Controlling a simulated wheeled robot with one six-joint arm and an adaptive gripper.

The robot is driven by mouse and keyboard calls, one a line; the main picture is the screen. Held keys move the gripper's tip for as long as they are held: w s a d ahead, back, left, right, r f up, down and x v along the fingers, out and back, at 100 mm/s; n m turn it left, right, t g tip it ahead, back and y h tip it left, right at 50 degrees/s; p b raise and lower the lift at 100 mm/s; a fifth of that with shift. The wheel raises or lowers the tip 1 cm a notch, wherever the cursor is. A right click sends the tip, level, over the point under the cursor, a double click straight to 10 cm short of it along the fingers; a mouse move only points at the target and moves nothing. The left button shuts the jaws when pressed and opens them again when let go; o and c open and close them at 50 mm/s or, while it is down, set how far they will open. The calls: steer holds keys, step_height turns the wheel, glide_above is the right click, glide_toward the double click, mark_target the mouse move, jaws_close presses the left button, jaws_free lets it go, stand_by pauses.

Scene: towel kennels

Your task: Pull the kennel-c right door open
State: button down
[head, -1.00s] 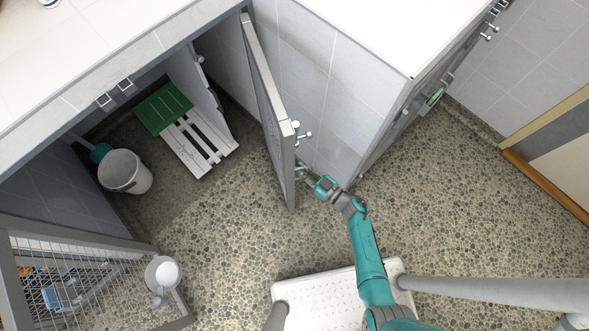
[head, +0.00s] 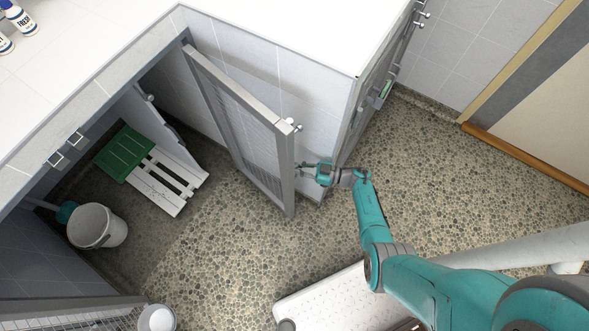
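The kennel door (head: 243,118) is a grey-framed mesh panel in the middle of the head view. It stands well open, swung out from the counter front, with its free edge towards me. A silver latch knob (head: 293,125) sits near the top of that edge. My gripper (head: 303,171) is right at the door's free edge, on its right side, below the knob. Its two fingers appear a little apart, pointing left at the door. Any handle between them is too small or hidden to make out, so I cannot tell whether they are closed on something.
A tiled wall (head: 317,111) stands right of the door. The open kennel holds a green and white slatted board (head: 173,182) and a white bucket (head: 97,226). Another mesh door (head: 90,320) and a cup (head: 156,318) are at lower left. Pebbled floor (head: 225,240) is clear below the door.

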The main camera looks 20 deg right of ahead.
stand_by(0.3)
steer(key=c, duration=1.2)
jaws_free()
steer(key=v, duration=1.2)
steer(key=shift+w, duration=0.1)
